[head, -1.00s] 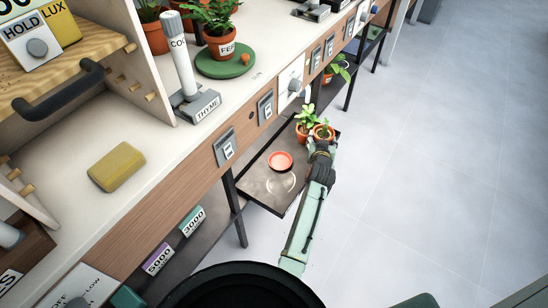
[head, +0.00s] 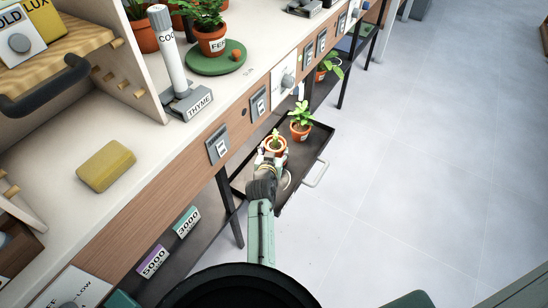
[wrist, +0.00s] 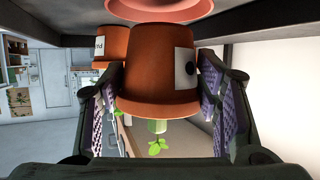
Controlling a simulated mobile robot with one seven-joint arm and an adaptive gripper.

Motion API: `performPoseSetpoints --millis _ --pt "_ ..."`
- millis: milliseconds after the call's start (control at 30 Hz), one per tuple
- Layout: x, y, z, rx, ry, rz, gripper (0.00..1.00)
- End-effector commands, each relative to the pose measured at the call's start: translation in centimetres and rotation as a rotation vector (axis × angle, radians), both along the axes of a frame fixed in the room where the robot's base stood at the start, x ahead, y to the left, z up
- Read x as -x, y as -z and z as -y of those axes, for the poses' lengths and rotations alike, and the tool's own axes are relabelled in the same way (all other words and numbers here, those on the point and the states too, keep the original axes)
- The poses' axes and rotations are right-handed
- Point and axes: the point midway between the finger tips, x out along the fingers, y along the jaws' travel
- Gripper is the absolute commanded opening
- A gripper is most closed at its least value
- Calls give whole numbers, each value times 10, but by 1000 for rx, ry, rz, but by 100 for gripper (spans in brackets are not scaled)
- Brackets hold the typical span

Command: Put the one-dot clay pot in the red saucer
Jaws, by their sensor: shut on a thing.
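The one-dot clay pot (head: 277,150) holds a small green plant. It is between the fingers of my gripper (head: 271,158), over the pull-out tray. In the wrist view, which looks inverted, the pot (wrist: 150,65) sits between both fingers, with one black dot on its white label. The red saucer (wrist: 165,9) shows at the pot's base end there. Whether pot and saucer touch, I cannot tell.
A second potted plant (head: 300,130) stands on the dark tray (head: 312,157), right of my gripper; its pot (wrist: 105,42) shows in the wrist view. A handle (head: 316,174) sticks out at the tray's right edge. The workbench (head: 150,175) runs along the left. Open floor lies right.

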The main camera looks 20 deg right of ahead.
Motion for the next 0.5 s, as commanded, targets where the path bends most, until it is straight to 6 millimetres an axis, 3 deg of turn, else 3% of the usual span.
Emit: performPoseSetpoints --millis 33,100,500 --pt "0 14 0 0 0 1 27" --pt "0 22 0 0 -1 1 27" --pt "0 25 0 0 -1 1 27"
